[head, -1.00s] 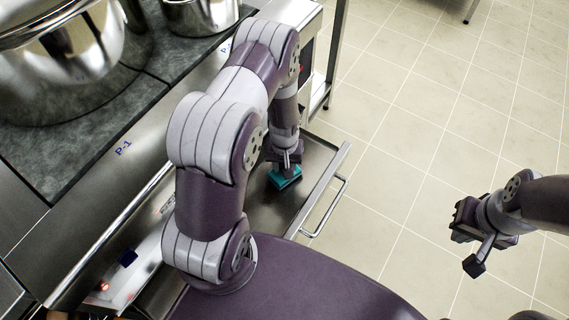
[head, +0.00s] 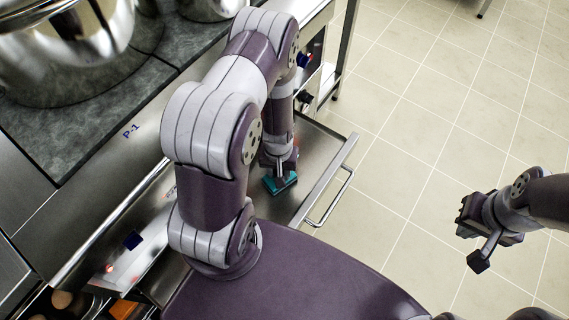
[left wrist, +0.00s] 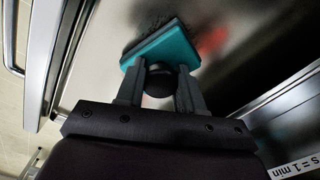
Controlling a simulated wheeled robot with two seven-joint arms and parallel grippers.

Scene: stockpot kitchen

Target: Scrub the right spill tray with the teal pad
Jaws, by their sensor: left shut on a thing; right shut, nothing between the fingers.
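The teal pad (head: 279,184) is in the pulled-out steel spill tray (head: 322,160). My left gripper (head: 281,170) holds it from above. In the left wrist view the pad (left wrist: 162,46) is a flat teal block with a round black knob (left wrist: 160,79) between the fingers. The tray floor beyond the pad (left wrist: 225,18) shows a dark smudge and a blurred red patch. The pad is at or close above the floor; contact cannot be made out. My right gripper (head: 476,228) is shut and empty, over the tiled floor. My left arm hides part of the tray.
The tray's bar handle (head: 333,197) faces the tiled floor. Large steel pots (head: 70,50) stand on the dark stove top at left. The tiles (head: 430,130) at right are clear.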

